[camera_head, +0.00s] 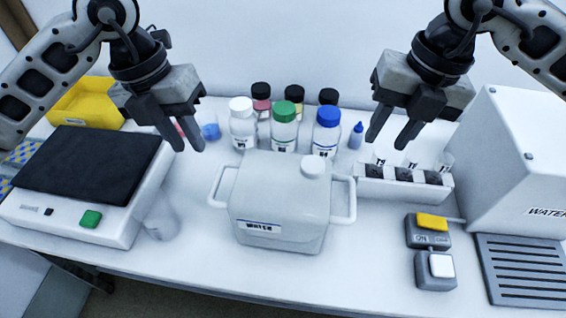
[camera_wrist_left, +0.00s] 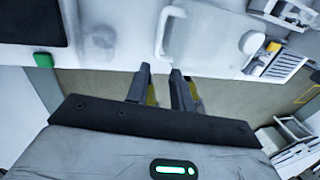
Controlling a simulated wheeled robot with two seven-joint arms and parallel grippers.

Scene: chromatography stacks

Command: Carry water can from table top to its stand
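The white water can (camera_head: 282,205) stands upright on the white table top at the centre, with a loop handle on each side, a round cap and a dark-lettered label. In the left wrist view the can (camera_wrist_left: 208,38) and one handle (camera_wrist_left: 170,28) show ahead of the fingers. My left gripper (camera_head: 188,147) is open and empty, above and left of the can, apart from it. My right gripper (camera_head: 390,146) is open and empty, above and right of it, near the tube rack. A grey slatted plate (camera_head: 522,270) lies at the right; I cannot tell if it is the stand.
A black-topped device (camera_head: 85,165) stands left of the can, with a yellow bin (camera_head: 88,104) behind. Several capped bottles (camera_head: 284,127) stand behind the can. A tube rack (camera_head: 403,188), a switch box (camera_head: 433,250) and a large white box (camera_head: 515,150) are at the right.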

